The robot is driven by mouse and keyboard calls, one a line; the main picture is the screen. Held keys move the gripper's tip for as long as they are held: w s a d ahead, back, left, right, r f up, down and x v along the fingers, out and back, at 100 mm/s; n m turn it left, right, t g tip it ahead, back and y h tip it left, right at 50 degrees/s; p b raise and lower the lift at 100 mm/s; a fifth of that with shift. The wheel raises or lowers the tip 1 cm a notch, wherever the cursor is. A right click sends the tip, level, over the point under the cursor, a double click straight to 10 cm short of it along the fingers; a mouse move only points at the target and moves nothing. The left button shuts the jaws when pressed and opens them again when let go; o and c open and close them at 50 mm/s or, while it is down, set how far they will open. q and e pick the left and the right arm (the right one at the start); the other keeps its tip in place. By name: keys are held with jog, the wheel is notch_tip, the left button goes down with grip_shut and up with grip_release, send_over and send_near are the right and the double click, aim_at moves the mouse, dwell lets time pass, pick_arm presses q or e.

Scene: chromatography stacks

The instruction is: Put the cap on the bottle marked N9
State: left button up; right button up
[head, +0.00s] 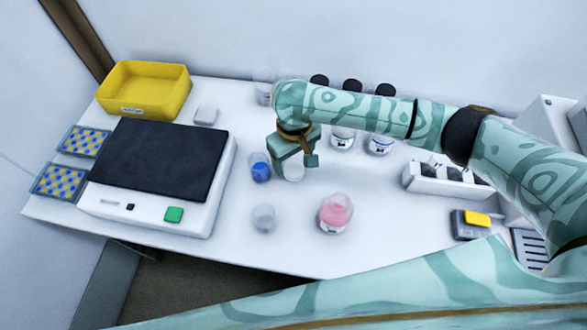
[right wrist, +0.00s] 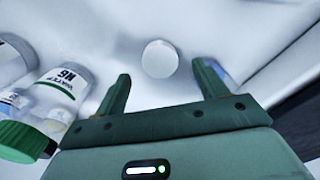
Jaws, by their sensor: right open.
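My right gripper (head: 293,170) is open and points down at the table. A pale round object (right wrist: 159,58), possibly the cap, lies between and beyond its fingertips in the right wrist view, not gripped. It seems to be the whitish object (head: 293,173) under the gripper in the head view. In the right wrist view the bottle marked N9 (right wrist: 62,88), labelled water with a green stripe, is at the left. A green cap (right wrist: 20,141) is at the lower left; I cannot tell which bottle it belongs to. My left gripper is not in view.
A blue-filled beaker (head: 260,169) stands close left of the gripper. A clear beaker (head: 263,219) and a pink-filled vessel (head: 336,214) stand in front. Labelled bottles (head: 380,145) stand behind, partly hidden by my arm. A balance-like device (head: 158,165) and yellow bin (head: 145,90) are left.

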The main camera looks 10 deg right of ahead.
aim_at(294, 168)
notch_tip(294, 168, down, 4)
jog(key=shift+w+f+b, duration=0.1)
jog(key=shift+f+b, duration=0.1)
jog(key=shift+b, duration=0.95)
jog(key=shift+r, duration=0.15)
jog(key=c, duration=1)
jog(key=shift+r, duration=0.1)
